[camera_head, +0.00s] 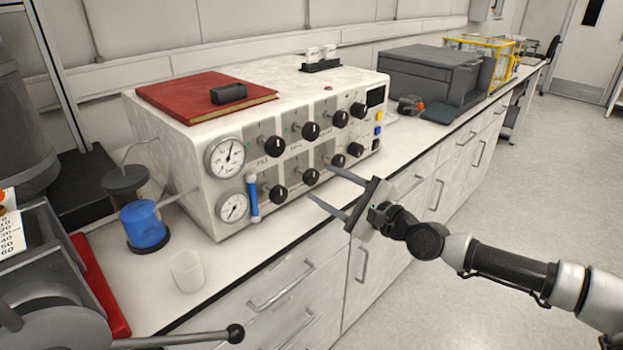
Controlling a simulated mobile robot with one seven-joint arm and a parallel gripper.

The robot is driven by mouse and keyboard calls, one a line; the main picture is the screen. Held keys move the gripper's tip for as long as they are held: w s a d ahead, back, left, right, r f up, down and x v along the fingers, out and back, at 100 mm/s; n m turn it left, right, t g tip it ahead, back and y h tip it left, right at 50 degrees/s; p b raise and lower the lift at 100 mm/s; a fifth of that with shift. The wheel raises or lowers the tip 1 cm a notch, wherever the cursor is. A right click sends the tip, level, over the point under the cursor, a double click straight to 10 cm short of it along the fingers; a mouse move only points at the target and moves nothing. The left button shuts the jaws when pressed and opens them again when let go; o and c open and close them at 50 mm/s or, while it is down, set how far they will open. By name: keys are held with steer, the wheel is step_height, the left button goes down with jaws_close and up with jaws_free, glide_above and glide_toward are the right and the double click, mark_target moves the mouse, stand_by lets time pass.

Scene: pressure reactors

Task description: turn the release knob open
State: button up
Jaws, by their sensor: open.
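The white control box (310,90) stands on the bench with two rows of black knobs on its front. The lower row includes a left knob (278,195), a middle knob (311,177) and a knob further right (338,160). The labels are too small to read, so I cannot tell which is the release knob. My gripper (319,181) is open, with its two fingers apart and pointing at the lower row. The fingertips appear close to the middle knob. I cannot tell if they touch it, and nothing shows between them.
Two round gauges (225,157) and a blue-handled lever (253,198) sit at the box's left end. A red book (206,95) lies on top. A blue container (143,225) and white cup (187,272) stand to the left. The floor (540,200) at right is clear.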

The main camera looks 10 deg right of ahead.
mark_target(314, 179)
steer(key=x, duration=0.5)
steer(key=shift+w+a, duration=0.1)
steer(key=c, duration=1.1)
steer(key=shift+o, duration=0.2)
